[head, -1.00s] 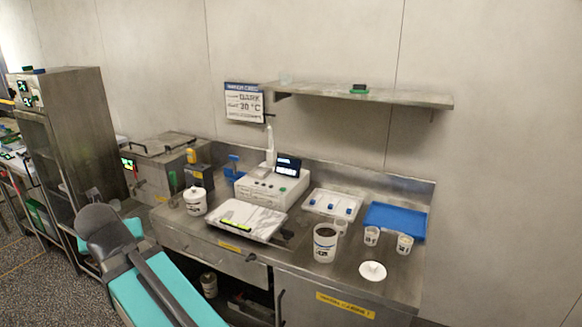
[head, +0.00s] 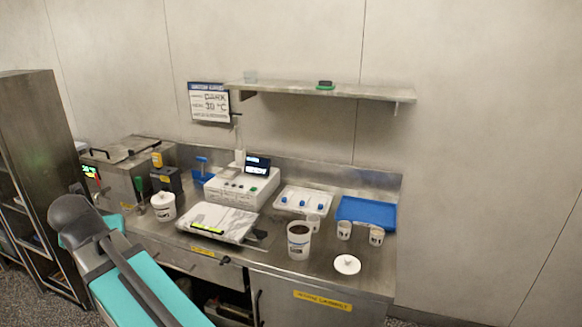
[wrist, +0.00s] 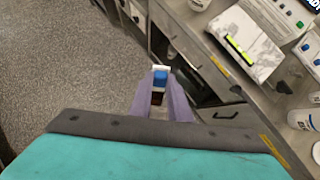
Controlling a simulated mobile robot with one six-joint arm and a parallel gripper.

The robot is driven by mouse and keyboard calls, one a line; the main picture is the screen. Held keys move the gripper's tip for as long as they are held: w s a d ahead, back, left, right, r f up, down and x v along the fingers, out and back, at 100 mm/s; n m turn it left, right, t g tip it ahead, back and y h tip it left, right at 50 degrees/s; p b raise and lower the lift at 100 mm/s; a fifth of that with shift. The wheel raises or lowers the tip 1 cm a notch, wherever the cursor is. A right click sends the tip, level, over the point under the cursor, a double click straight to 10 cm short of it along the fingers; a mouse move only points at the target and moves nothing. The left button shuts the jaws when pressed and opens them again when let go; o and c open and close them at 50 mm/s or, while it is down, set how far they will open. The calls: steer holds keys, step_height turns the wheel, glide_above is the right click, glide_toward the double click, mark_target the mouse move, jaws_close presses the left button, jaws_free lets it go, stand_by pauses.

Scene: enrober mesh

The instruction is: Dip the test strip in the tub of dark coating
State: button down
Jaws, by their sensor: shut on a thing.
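In the wrist view my gripper (wrist: 161,85) is shut on a small white and blue piece (wrist: 160,77), which looks like the test strip with a blue holder; its far end is hard to make out. It hangs over the floor in front of the bench. The white tub of dark coating (head: 299,241) stands open on the bench in the head view, with dark brown inside. Part of a white tub also shows at the right edge of the wrist view (wrist: 304,119). My gripper is well apart from it. The head view does not show my fingertips clearly.
A white lid (head: 347,264) lies right of the tub. Small cups (head: 344,230) and a blue tray (head: 367,212) stand behind it. A white tray with blue pieces (head: 303,201), an instrument (head: 235,187) and a lidded tub (head: 163,207) share the bench. A shelf (head: 318,90) overhangs the back.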

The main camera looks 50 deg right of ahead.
steer(key=s+d+r+m+g+y+p, duration=0.1)
steer(key=s+d+m+g, duration=0.3)
steer(key=d, duration=0.7)
steer(key=s+d+r+m+g+y, duration=0.1)
steer(key=s+d+m, duration=0.1)
steer(key=d+m, duration=0.6)
steer(key=s+d+r+m+g+p, duration=0.15)
steer(key=s+d, duration=0.25)
steer(key=d, duration=0.9)
steer(key=s+d+r+m+t+y, duration=0.1)
steer(key=s+d+r+m+t, duration=0.1)
steer(key=s+d+m, duration=0.4)
steer(key=s+d+r+m+t+y+p, duration=0.1)
steer(key=s+d+r+m, duration=0.3)
steer(key=s+d, duration=1.2)
steer(key=s+m+t+y, duration=0.1)
steer(key=m, duration=0.2)
steer(key=shift+s+r, duration=0.35)
steer(key=shift+m, duration=0.25)
